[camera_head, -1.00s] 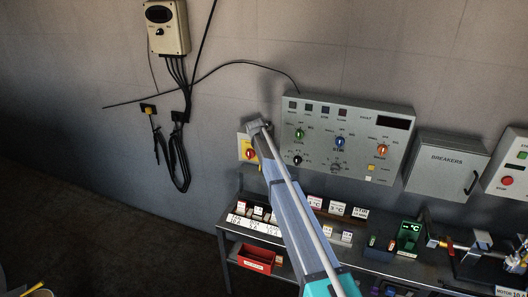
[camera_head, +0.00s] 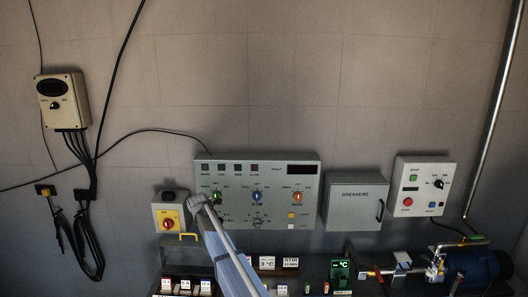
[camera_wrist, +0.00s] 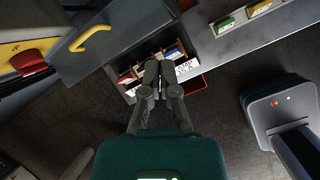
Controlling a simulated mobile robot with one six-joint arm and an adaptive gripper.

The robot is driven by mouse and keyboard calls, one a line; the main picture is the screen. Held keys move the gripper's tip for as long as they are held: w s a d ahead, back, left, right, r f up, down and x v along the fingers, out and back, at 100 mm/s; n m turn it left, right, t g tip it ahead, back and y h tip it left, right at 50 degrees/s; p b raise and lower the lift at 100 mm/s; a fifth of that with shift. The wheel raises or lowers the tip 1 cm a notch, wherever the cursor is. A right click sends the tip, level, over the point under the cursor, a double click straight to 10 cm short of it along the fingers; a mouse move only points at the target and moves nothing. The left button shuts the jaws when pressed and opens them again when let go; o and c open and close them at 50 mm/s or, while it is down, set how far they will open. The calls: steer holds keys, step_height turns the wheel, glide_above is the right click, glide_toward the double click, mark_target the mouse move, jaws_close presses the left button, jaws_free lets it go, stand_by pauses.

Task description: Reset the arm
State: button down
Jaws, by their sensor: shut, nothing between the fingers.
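My gripper (camera_wrist: 155,82) is shut and empty in the wrist view, its fingertips close together. Behind the fingertips in that view is an open container of coloured cards and labels (camera_wrist: 180,55); I cannot tell the gap between them. In the head view my arm rises from the bottom edge, and its visible end overlaps the lower left corner of the grey control panel (camera_head: 278,180). My gripper cannot be made out there.
A yellow-faced switch box (camera_head: 170,215) with a red knob is left of the arm. A yellow handle (camera_wrist: 90,38) is near the gripper's left. The breakers box (camera_head: 352,203), small control box (camera_head: 424,170) and blue motor (camera_head: 478,267) are to the right. Cables hang from the beige meter (camera_head: 61,102).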

steer(key=s+d+f+m+g+b, duration=0.1)
steer(key=s+d+f+m, duration=0.1)
steer(key=s+d+m, duration=0.8)
steer(key=s+d+f+m+g+b, duration=0.15)
steer(key=s+d+m, duration=0.4)
steer(key=d, duration=0.95)
steer(key=s+d+f+m+g+b, duration=0.1)
steer(key=s+d+m, duration=0.6)
steer(key=s, duration=0.5)
steer(key=s+d+f+m+g+b, duration=0.1)
steer(key=s+d+f+m, duration=0.1)
steer(key=s+d+m, duration=0.5)
steer(key=s+d, duration=0.2)
steer(key=s, duration=0.4)
steer(key=shift+f+y, duration=0.2)
steer(key=shift+y, duration=0.1)
